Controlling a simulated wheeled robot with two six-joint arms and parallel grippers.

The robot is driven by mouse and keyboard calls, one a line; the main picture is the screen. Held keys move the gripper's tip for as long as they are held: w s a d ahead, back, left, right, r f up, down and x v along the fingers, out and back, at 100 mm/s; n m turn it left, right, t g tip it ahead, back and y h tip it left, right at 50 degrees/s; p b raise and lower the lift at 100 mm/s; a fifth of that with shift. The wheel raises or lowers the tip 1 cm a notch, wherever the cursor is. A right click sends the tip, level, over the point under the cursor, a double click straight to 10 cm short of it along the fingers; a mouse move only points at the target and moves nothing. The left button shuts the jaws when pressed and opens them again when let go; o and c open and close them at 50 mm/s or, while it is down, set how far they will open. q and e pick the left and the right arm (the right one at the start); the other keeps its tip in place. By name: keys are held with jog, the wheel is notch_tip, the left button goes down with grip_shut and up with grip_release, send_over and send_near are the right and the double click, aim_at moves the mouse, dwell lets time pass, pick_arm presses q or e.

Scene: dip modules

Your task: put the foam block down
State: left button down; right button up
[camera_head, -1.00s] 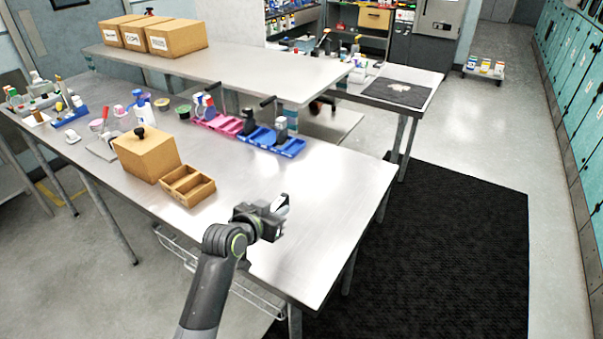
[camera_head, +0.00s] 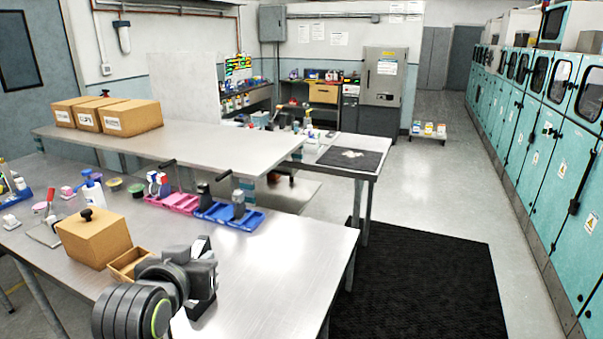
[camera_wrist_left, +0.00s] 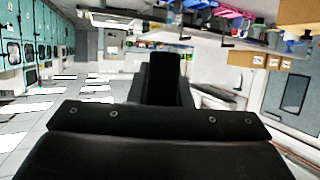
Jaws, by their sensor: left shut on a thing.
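My left gripper (camera_head: 203,268) is in front of the near steel table, low in the head view, seen over my thick grey wrist. It is shut on a small piece with a pale face, the foam block (camera_head: 201,244), which shows at the fingertips and is mostly hidden by the gripper. In the left wrist view the dark gripper body fills the lower half, and a dark upright shape stands at the middle; I cannot tell finger from block there. My right gripper is not in view.
The near table (camera_head: 270,265) has bare room at its right. A cardboard box with a black knob (camera_head: 95,238) and an open wooden tray (camera_head: 127,265) are left of the gripper. Blue bins (camera_head: 228,215) and pink bins (camera_head: 172,202) line the back edge. A black mat (camera_head: 420,285) lies right.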

pick_arm(q)
jog(key=w+d+f+m+h+p, duration=0.2)
jog(key=w+f+h, duration=0.1)
jog(key=w+f, duration=0.3)
jog(key=m+h, duration=0.1)
send_over(242, 325)
notch_tip(242, 325, down, 10)
jog(key=shift+g+p, duration=0.4)
jog(key=shift+p, duration=0.05)
notch_tip(242, 325, down, 8)
jog(key=shift+s+r+p, duration=0.1)
jog(key=shift+p, duration=0.35)
jog(key=shift+f, duration=0.9)
